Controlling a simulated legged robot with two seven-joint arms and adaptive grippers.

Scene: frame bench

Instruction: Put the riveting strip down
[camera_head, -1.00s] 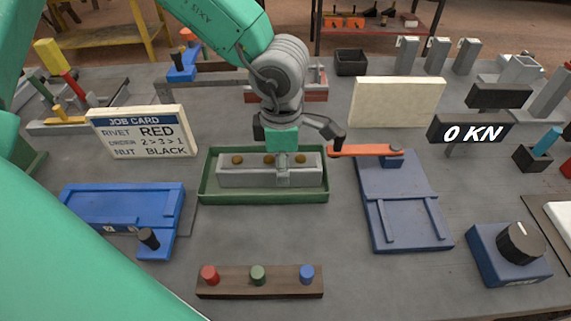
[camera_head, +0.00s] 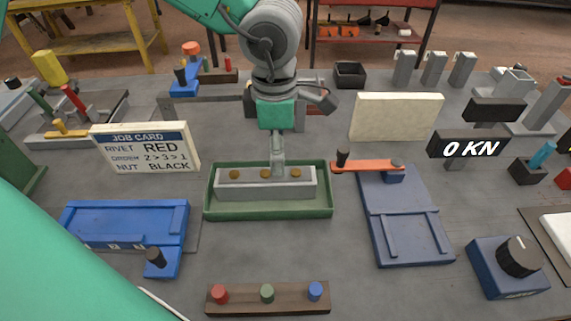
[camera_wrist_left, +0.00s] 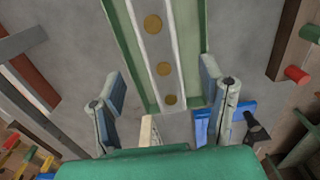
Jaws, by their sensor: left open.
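The riveting strip, a grey bar with brass rivet heads (camera_head: 220,188), lies level in the green tray (camera_head: 268,213) at the middle of the bench. It also shows in the left wrist view (camera_wrist_left: 157,50), running away from the gripper inside the green-walled tray. My left gripper (camera_head: 278,168) is above the back of the strip, pointing down. In the left wrist view its two fingers (camera_wrist_left: 161,82) stand wide apart with nothing between their tips, and the strip lies beyond them. My right gripper is not in view.
A job card (camera_head: 145,147) and a blue fixture (camera_head: 125,220) stand to the left. A blue plate with an orange-handled lever (camera_head: 365,166) is to the right. A wooden rack with red, green and blue pegs (camera_head: 240,299) lies in front. Bare bench surrounds the tray.

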